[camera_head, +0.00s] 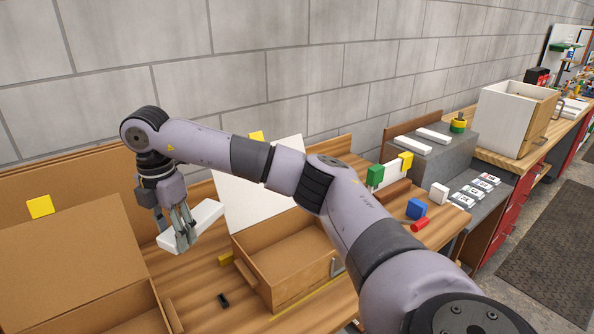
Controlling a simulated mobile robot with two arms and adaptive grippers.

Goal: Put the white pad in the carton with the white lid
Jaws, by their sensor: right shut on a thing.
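My right gripper (184,238) is shut on a white pad (207,217), a flat white block held tilted in the air. The pad is to the left of the carton with the white lid (290,285), above the wooden table. This carton is brown and open at the top. Its white lid (245,205) stands raised at the back, partly hidden behind my right arm. The part of the carton's inside that shows looks empty. My left gripper is not in view.
A brown carton (75,250) stands at the left. A small black piece (223,300) lies on the table (205,280) between the cartons. A grey block wall (150,60) stands behind.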

